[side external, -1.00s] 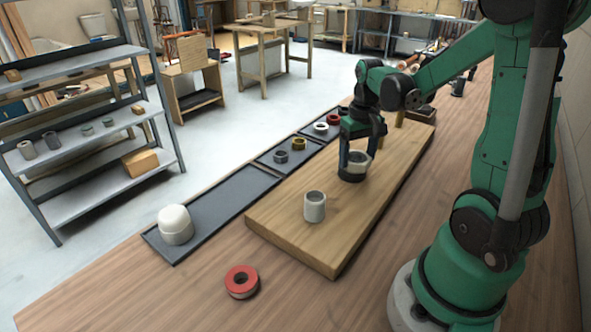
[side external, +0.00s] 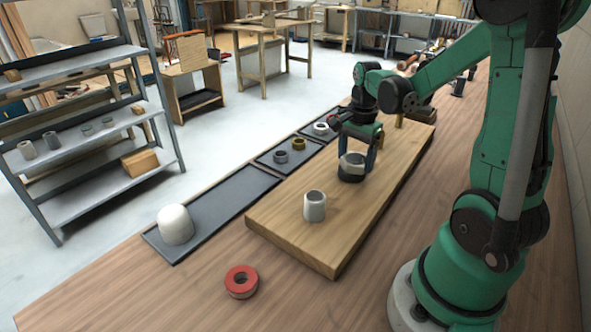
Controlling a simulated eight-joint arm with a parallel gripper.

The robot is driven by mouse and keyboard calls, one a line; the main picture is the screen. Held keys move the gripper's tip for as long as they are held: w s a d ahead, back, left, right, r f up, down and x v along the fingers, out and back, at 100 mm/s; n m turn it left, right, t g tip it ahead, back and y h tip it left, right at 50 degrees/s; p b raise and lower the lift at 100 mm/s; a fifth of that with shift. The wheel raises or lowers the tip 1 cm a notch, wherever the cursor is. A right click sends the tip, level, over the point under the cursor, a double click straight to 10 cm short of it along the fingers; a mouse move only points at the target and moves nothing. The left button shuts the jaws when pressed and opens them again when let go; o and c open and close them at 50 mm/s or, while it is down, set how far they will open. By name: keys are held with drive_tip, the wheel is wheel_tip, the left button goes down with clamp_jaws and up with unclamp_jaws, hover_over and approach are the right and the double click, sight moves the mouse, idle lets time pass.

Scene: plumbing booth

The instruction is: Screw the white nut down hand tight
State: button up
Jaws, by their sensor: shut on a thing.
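The white nut (side external: 352,159) sits on top of a dark round fitting (side external: 350,176) on the wooden board (side external: 290,239). My gripper (side external: 355,157) points down over it and is shut on the white nut, a finger on either side. The fingers hide part of the nut's sides. The thread beneath the nut cannot be seen.
A grey-white pipe piece (side external: 314,206) stands on the board nearer the camera. Dark trays (side external: 222,205) along the board's left hold a white cap (side external: 175,225) and several rings. A red-topped ring (side external: 241,281) lies on the bench. The board's near end is otherwise clear.

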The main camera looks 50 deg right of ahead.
drive_tip(key=m, duration=0.4)
drive_tip(key=o, duration=1.2)
drive_tip(key=shift+r, duration=2.45)
